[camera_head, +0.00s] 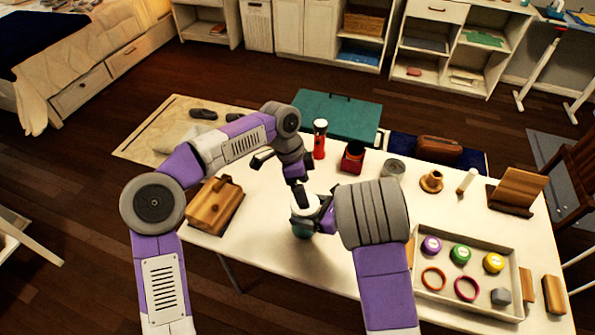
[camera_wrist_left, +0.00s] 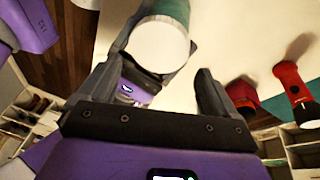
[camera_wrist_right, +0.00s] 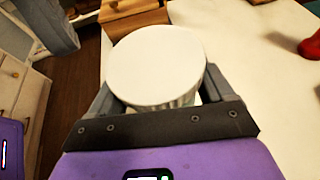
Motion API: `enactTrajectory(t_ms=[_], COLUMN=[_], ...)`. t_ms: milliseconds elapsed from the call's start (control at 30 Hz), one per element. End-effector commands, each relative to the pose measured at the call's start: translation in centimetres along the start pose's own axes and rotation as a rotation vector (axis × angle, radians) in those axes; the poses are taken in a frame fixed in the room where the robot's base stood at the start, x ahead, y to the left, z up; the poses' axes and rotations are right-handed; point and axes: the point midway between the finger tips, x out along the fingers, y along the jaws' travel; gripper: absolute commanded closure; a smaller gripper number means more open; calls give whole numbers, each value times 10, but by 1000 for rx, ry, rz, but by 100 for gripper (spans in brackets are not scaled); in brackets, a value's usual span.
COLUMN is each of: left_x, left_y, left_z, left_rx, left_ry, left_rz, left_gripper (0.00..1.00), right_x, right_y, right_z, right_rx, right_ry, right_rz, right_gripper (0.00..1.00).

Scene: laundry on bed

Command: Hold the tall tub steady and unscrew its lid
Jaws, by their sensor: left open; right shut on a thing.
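The tall tub stands on the white table (camera_head: 455,205), with a white lid (camera_head: 304,203) above a teal body (camera_head: 302,231). My right gripper (camera_head: 324,216) is shut on the tub from the right; in the right wrist view the round lid (camera_wrist_right: 155,65) with its ribbed side fills the space between the fingers. I cannot tell how low the fingers grip. My left gripper (camera_head: 298,186) comes down from above and behind, close to the lid. In the left wrist view its fingers are open, and the lid (camera_wrist_left: 160,46) shows at the left finger, overlapping it.
A red flashlight (camera_head: 319,140) and a dark red container (camera_head: 352,158) stand behind the tub. A wooden box (camera_head: 215,207) sits to the left. A tray (camera_head: 508,270) with colored lids and rings lies to the right. The table between tub and tray is partly covered by my right arm.

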Motion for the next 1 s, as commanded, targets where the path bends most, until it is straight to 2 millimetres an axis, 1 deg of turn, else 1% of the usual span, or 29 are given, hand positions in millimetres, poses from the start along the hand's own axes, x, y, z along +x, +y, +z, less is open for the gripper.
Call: enactTrajectory(t_ms=[33, 100, 300, 633, 667, 933, 967, 1000], left_x=[9, 19, 37, 40, 40, 39, 39, 39], left_y=[1, 0, 0, 0, 0, -1, -1, -1], left_z=[1, 1, 0, 0, 0, 1, 1, 1], left_rx=[1, 0, 1, -1, -1, -1, -2, -2], left_ry=[-1, -1, -1, 0, 0, 0, 0, 0], left_rz=[4, 3, 1, 0, 0, -3, -3, -3], left_gripper=[8, 8, 8, 8, 11, 52, 53, 13], right_x=[0, 0, 0, 0, 0, 0, 0, 0], right_y=[0, 0, 0, 0, 0, 1, 1, 1], right_z=[0, 0, 0, 0, 0, 0, 0, 0], right_rx=[0, 0, 0, 0, 0, 0, 0, 0], right_ry=[-1, -1, -1, -1, -1, -1, -1, -1], right_rz=[0, 0, 0, 0, 0, 2, 2, 3], right_gripper=[100, 100, 100, 100, 100, 100, 100, 100])
